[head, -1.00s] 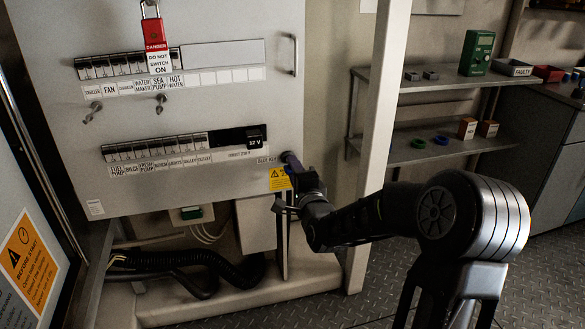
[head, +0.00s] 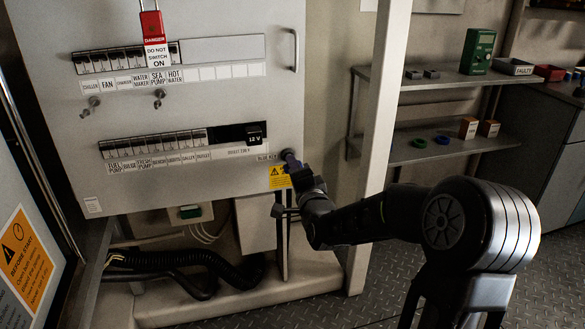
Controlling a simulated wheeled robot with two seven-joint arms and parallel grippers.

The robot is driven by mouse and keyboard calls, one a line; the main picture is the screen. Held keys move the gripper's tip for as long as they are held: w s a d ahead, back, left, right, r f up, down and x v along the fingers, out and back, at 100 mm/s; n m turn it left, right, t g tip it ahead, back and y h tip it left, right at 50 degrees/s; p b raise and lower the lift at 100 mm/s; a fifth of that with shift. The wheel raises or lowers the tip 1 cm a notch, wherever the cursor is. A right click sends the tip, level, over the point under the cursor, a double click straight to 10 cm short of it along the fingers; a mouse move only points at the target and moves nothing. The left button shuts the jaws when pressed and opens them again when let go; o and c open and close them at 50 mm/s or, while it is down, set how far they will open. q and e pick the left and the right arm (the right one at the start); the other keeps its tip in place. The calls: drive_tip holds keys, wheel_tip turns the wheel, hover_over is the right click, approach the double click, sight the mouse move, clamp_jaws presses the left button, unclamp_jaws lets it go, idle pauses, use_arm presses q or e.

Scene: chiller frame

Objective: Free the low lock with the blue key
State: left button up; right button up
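A red padlock (head: 153,22) hangs by its shackle over the upper breaker row, with a white "do not switch on" tag (head: 157,55) below it. I cannot make out a second, lower lock. A small blue-purple piece (head: 290,158), perhaps the blue key, shows beside the "blue key" label (head: 265,157) at the panel's lower right edge. My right gripper (head: 289,180) is right at it, in front of the panel edge. Its fingers are dark and small here, so its grip on the piece is unclear. My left gripper is not in view.
The grey panel (head: 225,105) carries two breaker rows, two small metal fittings (head: 160,98) and a handle (head: 294,50). A pale post (head: 385,110) stands just right of my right gripper. Shelves (head: 440,145) with small boxes and rings are behind. Black hoses (head: 190,262) lie below.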

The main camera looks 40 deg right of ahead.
drive_tip(key=shift+r, duration=0.1)
drive_tip(key=shift+n+b, duration=0.65)
drive_tip(key=shift+n, duration=0.35)
drive_tip(key=shift+s+r+n, duration=0.15)
drive_tip(key=shift+r+n, duration=0.05)
drive_tip(key=shift+n, duration=0.2)
